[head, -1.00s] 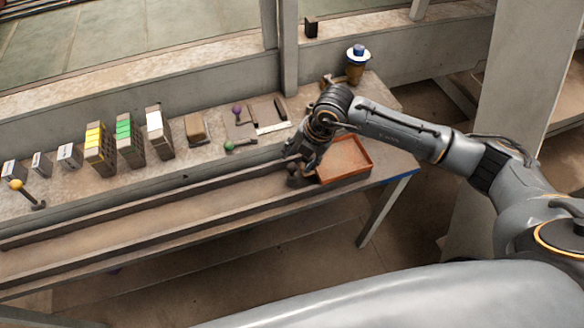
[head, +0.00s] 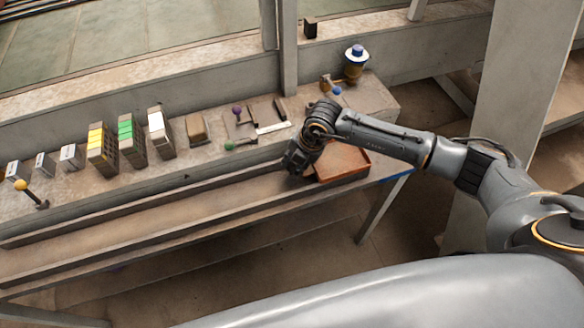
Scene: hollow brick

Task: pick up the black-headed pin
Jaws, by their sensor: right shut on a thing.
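My right gripper (head: 296,161) is above the left end of the orange tray, by the long trough at the front of the bench. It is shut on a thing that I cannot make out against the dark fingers. I do not clearly see a black-headed pin anywhere on the bench. Other pins show: a yellow-headed one (head: 21,185) at the far left, a green-headed one (head: 230,146) and a purple-headed one (head: 238,111) mid-bench, and a blue-headed one (head: 337,90) behind my wrist. My left gripper is out of view.
The orange tray (head: 350,171) is at the bench's right front, partly behind my arm. Hollow bricks with yellow (head: 101,150), green (head: 131,140) and white (head: 161,133) faces stand in a row. A blue-topped container (head: 355,66) stands at the back. The trough (head: 150,222) looks empty.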

